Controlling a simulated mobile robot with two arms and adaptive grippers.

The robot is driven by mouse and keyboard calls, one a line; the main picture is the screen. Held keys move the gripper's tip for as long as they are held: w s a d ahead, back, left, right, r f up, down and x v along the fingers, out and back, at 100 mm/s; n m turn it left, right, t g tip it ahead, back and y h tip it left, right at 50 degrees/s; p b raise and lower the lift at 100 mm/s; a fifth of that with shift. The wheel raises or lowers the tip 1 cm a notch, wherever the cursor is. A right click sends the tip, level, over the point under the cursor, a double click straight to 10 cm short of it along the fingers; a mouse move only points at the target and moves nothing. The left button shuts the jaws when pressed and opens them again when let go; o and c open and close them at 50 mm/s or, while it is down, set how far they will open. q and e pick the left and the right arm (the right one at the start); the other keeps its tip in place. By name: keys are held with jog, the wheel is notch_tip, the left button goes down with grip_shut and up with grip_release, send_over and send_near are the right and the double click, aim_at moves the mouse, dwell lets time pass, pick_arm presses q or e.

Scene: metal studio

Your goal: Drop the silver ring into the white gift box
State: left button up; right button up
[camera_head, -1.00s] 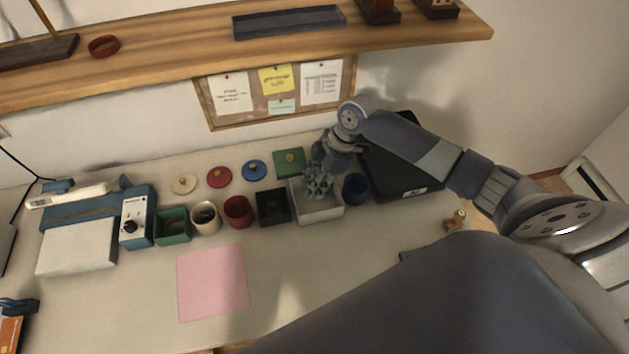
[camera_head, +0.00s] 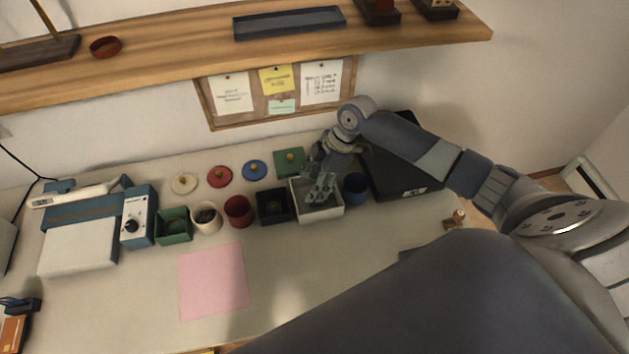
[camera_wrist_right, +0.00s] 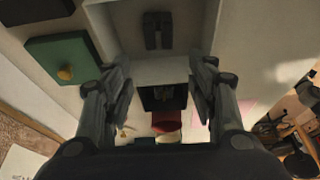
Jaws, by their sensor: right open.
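The white gift box (camera_head: 330,213) is an open pale box in the row of containers on the desk. My right gripper (camera_head: 320,196) is over the box, with its fingers pointing down at its opening. In the right wrist view my right gripper (camera_wrist_right: 160,90) has its two fingers spread apart, with nothing seen between their tips. The white gift box (camera_wrist_right: 205,22) shows beyond them at the top, with a small dark two-part shape inside that I cannot identify. I cannot make out the silver ring in either view. My left gripper is not in view.
A green lid (camera_head: 281,163) lies behind. A large black case (camera_head: 395,182) lies to the right. A pink sheet (camera_head: 212,282) lies on clear desk in front.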

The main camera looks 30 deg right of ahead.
jog(key=shift+r, duration=0.1)
jog(key=v, duration=1.1)
jog(key=shift+d+r, duration=0.25)
jog(key=shift+r, duration=0.1)
